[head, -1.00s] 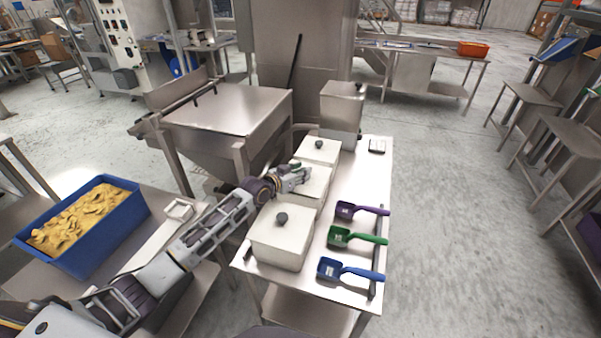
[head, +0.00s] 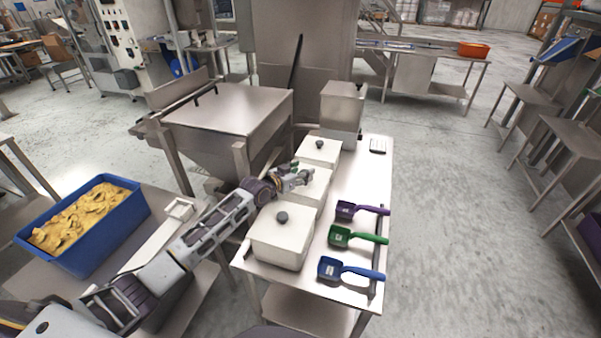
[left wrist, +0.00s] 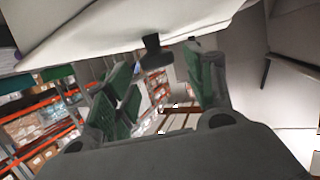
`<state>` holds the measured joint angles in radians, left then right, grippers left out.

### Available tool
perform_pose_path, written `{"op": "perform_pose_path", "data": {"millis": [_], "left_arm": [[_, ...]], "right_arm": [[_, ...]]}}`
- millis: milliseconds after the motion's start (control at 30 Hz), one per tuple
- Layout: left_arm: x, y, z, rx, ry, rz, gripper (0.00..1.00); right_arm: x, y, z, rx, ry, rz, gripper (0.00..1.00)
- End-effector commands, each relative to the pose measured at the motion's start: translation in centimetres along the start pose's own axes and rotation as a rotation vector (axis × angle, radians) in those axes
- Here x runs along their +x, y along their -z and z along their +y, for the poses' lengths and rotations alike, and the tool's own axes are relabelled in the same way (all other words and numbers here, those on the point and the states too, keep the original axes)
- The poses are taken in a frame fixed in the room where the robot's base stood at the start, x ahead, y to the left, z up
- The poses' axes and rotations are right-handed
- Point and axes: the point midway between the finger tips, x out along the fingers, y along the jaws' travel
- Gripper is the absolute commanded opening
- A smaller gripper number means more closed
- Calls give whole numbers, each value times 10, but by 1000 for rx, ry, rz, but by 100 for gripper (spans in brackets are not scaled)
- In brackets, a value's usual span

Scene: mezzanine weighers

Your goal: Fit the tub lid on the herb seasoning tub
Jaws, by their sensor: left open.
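Three white tubs stand in a row on the steel table; I cannot tell which holds herb seasoning. The near tub (head: 280,245) and the far tub (head: 318,152) have white lids with dark round knobs. My left gripper (head: 300,176) is over the top of the middle tub (head: 313,187) and hides much of it. In the left wrist view, my green-padded fingers (left wrist: 163,75) are apart, with a dark knob (left wrist: 154,50) under a pale lid (left wrist: 120,25) at the gap between their tips. I cannot tell whether they touch it. My right gripper is out of view.
Purple (head: 346,210), green (head: 340,236) and blue (head: 330,268) scoops lie right of the tubs. A steel container (head: 342,105) and a small dark-faced device (head: 377,145) are at the table's far end. A blue crate (head: 125,225) stands at left.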

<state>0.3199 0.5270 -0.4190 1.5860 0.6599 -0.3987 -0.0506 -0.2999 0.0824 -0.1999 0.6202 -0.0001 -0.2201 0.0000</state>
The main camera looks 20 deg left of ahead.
Motion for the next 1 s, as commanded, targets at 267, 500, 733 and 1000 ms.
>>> {"op": "perform_pose_path", "data": {"millis": [267, 500, 733, 1000], "left_arm": [[-1, -10, 4, -9, -5, -26, 54], [-14, -2, 2, -6, -3, -21, 54], [-35, 2, 2, -4, -2, -15, 54], [-61, 4, 1, -2, -2, -10, 54]], "right_arm": [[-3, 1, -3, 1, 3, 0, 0], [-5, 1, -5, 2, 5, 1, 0], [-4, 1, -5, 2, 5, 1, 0], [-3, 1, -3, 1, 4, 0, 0]]}}
